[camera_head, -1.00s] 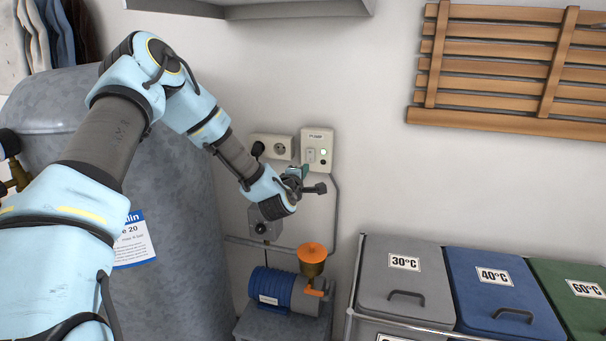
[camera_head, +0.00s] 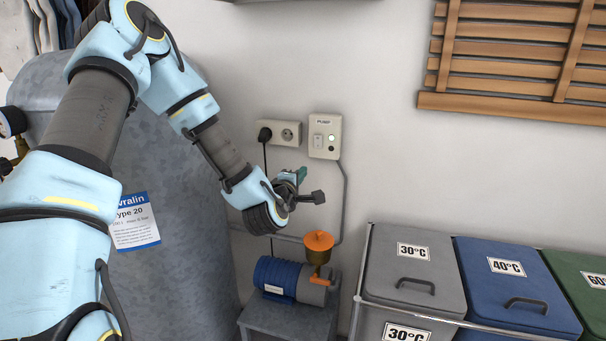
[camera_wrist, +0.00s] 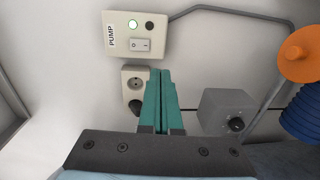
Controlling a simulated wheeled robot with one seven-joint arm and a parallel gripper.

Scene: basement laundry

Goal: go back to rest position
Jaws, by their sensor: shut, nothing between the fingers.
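My gripper (camera_head: 301,176) is in front of the wall, below the socket and the pump switch box, and touches neither. In the wrist view its two green fingers (camera_wrist: 161,78) lie together with nothing between them. The white PUMP switch box (camera_head: 325,137) has a rocker switch and a lit green lamp; it also shows in the wrist view (camera_wrist: 138,36). The double socket (camera_head: 278,133) beside it has a black plug in its left side. My arm comes in from the left, bent at the elbow.
A blue pump with an orange cap (camera_head: 318,241) stands on a grey stand below my gripper. A grey tank (camera_head: 170,165) is behind my arm. Lidded bins (camera_head: 414,270) stand at the right, under a wooden slatted rack (camera_head: 510,60). The wall between is bare.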

